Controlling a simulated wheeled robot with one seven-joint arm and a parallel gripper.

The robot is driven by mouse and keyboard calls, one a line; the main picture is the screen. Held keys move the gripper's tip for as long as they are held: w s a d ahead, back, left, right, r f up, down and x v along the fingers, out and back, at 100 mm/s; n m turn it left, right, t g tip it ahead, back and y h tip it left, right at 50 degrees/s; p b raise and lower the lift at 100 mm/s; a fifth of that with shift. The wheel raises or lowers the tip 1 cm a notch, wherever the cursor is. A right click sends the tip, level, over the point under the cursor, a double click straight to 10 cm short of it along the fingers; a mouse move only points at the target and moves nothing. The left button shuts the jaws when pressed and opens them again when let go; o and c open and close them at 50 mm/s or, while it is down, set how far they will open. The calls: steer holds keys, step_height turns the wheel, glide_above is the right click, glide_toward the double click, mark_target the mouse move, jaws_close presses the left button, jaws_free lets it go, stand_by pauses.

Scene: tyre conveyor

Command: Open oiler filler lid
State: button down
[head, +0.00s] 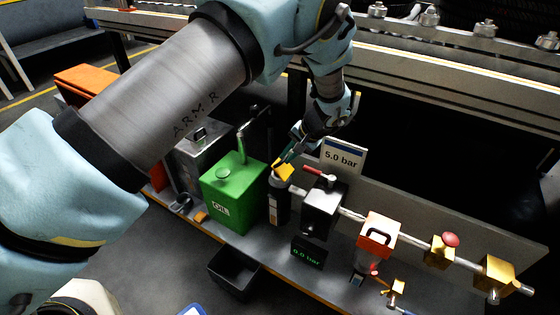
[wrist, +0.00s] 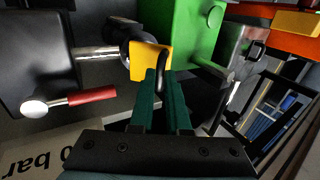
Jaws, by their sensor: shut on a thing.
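The oiler (head: 278,208) is a dark upright cylinder between the green oil can and the black valve block. Its yellow filler lid (head: 284,171) sits at its top and looks tilted, with part of the pale rim showing beside it. In the wrist view the yellow lid (wrist: 146,60) has a black handle that stands between my fingertips. My gripper (head: 281,159) comes from above and behind, and its green fingers (wrist: 160,78) are closed on that handle. The inside of the oiler is hidden.
The green can (head: 231,192) stands close on the left. The red-handled valve block (head: 322,207) is close on the right, with a "5.0 bar" sign (head: 342,157) behind. A black bin (head: 234,271) is in front.

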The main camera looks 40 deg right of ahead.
steer(key=s+d+f+t+y+b, duration=0.1)
steer(key=s+f+t+y+b, duration=0.1)
steer(key=s+t+b, duration=0.3)
steer(key=t+b, duration=0.2)
steer(key=t, duration=0.1)
steer(key=shift+s+d+b, duration=0.2)
steer(key=shift+s+b, duration=0.2)
steer(key=shift+f, duration=0.1)
steer(key=c, duration=0.9)
jaws_free()
steer(key=shift+s, duration=0.1)
steer(key=v, duration=1)
steer(key=shift+s+d, duration=0.15)
steer(key=shift+s, duration=0.2)
